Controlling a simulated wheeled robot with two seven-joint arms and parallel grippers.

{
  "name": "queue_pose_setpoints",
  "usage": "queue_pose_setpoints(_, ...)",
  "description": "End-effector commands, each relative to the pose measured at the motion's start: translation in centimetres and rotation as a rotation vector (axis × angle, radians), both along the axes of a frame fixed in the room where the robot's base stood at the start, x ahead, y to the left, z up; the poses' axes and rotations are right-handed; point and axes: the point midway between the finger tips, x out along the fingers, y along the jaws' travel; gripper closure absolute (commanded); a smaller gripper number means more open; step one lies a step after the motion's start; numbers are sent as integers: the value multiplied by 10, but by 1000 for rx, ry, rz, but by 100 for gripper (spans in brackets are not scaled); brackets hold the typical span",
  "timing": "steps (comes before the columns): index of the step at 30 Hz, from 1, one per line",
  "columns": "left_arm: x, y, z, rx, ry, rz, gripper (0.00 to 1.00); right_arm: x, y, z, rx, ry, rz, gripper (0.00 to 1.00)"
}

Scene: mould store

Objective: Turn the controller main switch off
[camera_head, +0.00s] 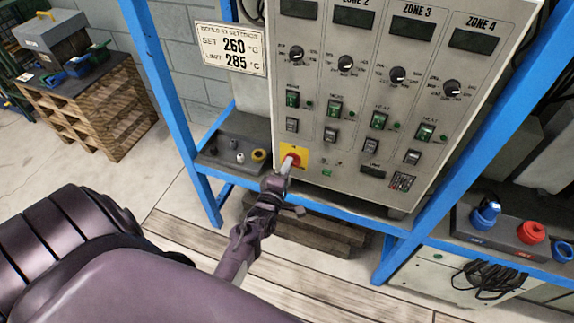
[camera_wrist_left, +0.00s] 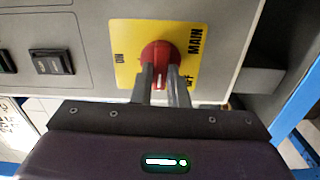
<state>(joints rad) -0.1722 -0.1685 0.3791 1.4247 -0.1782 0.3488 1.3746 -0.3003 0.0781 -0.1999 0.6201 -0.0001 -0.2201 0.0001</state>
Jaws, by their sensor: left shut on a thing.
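The controller main switch is a red rotary knob (camera_wrist_left: 158,53) on a yellow plate (camera_wrist_left: 127,70) marked ON, MAIN and OFF. In the head view the yellow plate (camera_head: 301,150) sits at the lower left corner of the grey controller cabinet (camera_head: 340,110). My left gripper (camera_wrist_left: 160,72) is shut on the red knob, one finger on each side. In the head view my left gripper (camera_head: 287,165) reaches the plate from below and hides part of the knob. A pale mark shows between the fingers, but I cannot tell which label it points to. My right gripper is not in view.
Dials, green rocker switches (camera_head: 335,108) and dark displays cover the cabinet front above. Blue frame posts (camera_head: 163,85) flank it. A grey box with small knobs (camera_head: 238,145) stands to the left. Blue and red connectors (camera_head: 531,232) sit at right. A pallet stack (camera_head: 95,110) stands far left.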

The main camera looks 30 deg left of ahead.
Motion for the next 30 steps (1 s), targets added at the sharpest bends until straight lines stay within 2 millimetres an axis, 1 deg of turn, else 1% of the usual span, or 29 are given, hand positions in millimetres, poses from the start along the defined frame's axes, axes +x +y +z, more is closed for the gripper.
queue_pose_setpoints(6, 0, 0, -1, -48, -10, 1, 100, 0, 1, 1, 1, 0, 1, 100)
queue_pose_setpoints(20, 0, 0, -1, -60, -12, 1, 100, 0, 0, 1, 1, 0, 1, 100)
queue_pose_setpoints(21, 0, 0, -1, -60, -12, 1, 83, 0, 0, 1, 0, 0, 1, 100)
queue_pose_setpoints(25, 0, 0, -1, -59, -12, 1, 66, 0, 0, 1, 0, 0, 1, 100)
queue_pose_setpoints(30, 0, 0, -1, -58, -13, 0, 65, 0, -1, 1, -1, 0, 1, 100)
